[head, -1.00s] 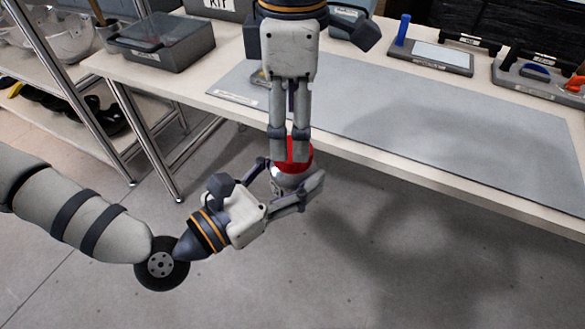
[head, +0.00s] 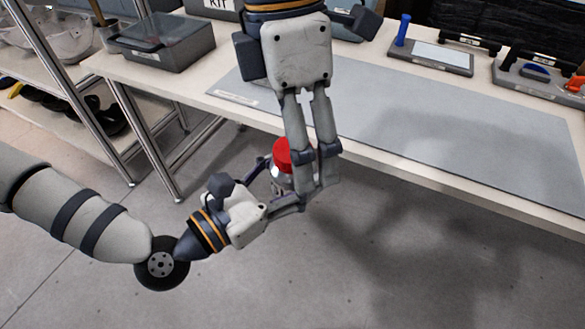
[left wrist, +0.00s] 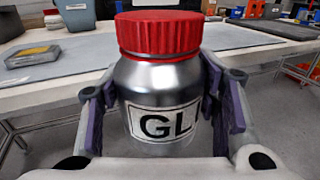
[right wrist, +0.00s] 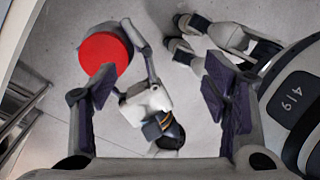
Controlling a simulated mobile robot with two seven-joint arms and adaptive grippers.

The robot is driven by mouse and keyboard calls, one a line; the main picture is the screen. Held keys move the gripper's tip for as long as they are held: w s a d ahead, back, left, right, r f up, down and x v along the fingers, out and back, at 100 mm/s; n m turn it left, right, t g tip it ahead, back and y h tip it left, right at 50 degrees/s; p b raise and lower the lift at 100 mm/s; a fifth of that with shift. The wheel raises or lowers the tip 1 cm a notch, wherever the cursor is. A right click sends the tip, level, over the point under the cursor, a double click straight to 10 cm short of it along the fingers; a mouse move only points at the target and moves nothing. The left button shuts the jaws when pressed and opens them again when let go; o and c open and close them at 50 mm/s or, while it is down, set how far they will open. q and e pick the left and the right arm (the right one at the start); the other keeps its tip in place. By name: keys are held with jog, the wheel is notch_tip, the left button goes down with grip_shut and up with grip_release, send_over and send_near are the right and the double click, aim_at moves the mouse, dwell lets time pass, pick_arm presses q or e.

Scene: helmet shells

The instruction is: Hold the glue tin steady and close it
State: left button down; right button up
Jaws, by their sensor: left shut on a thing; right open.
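The glue tin is a silver bottle-shaped tin (left wrist: 150,85) with a ribbed red lid (left wrist: 158,33) and a label reading "GL". The lid sits level on the neck; I cannot tell how tight it is. My left gripper (head: 281,184) is shut around the tin's body and holds it upright in front of the table. In the head view the red lid (head: 287,151) shows beside my right gripper's fingers (head: 318,165), which partly hide the tin. My right gripper is open and empty; in the right wrist view the lid (right wrist: 103,48) lies off to the upper left, outside the finger gap.
The table (head: 460,176) with a grey mat (head: 420,115) stands just behind the tin. A lidded grey box (head: 163,42) and a board with a blue handle (head: 430,56) stand on it. A shelf rack (head: 60,85) is at the left. The floor in front is clear.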

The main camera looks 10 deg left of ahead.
jog(key=s+d+f+m+g+y, duration=0.25)
jog(key=s+d+f+m, duration=0.25)
jog(key=s+f, duration=0.75)
jog(key=s+d+f+m+g+y, duration=0.1)
jog(key=s+d+f+m+g, duration=0.35)
jog(key=s+f, duration=0.85)
jog(key=d+f+m+t+h, duration=0.1)
jog(key=d+f+m+t, duration=0.2)
jog(key=d+m, duration=0.4)
jog(key=d+f+m+t+h, duration=0.1)
jog(key=d+f+m+t, duration=0.2)
jog(key=d+f+m, duration=0.3)
jog(key=d, duration=0.3)
jog(key=shift+f+m, duration=0.3)
jog(key=shift+m, duration=0.05)
